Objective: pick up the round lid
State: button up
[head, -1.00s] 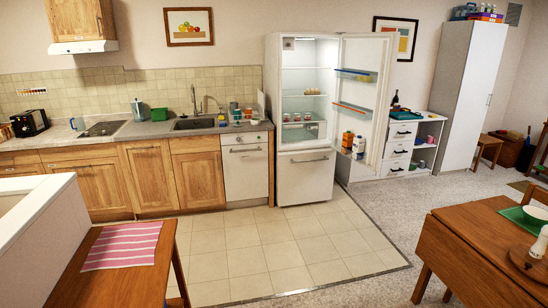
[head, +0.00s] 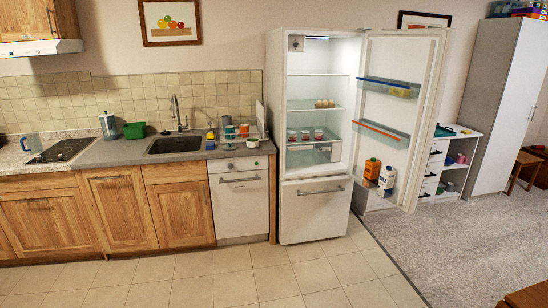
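I cannot clearly make out a round lid at this distance. A small round whitish thing (head: 252,143) lies near the front edge of the counter, right of the sink (head: 176,144). It is too small to tell whether it is a lid. Several cups and small items, among them an orange cup (head: 244,130), stand close behind it. My gripper is not in view.
The fridge (head: 312,212) stands right of the counter (head: 120,150), its door (head: 384,155) wide open to the right. Milk and juice cartons stand in the door. The tiled floor (head: 200,282) before the counter is clear. A wooden table corner (head: 525,297) shows at the lower right.

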aim_at(231, 146)
jog(key=i, duration=1.9)
jog(key=i+u, duration=0.15)
jog(key=i, duration=0.3)
jog(key=i+l+u, duration=0.2)
jog(key=i, duration=0.3)
jog(key=i+l+u, duration=0.15)
jog(key=i, duration=0.3)
jog(key=i+l+u, duration=0.2)
jog(key=i, duration=0.25)
jog(key=i+l+u, duration=0.45)
jog(key=i+l, duration=0.05)
jog(key=i, duration=0.1)
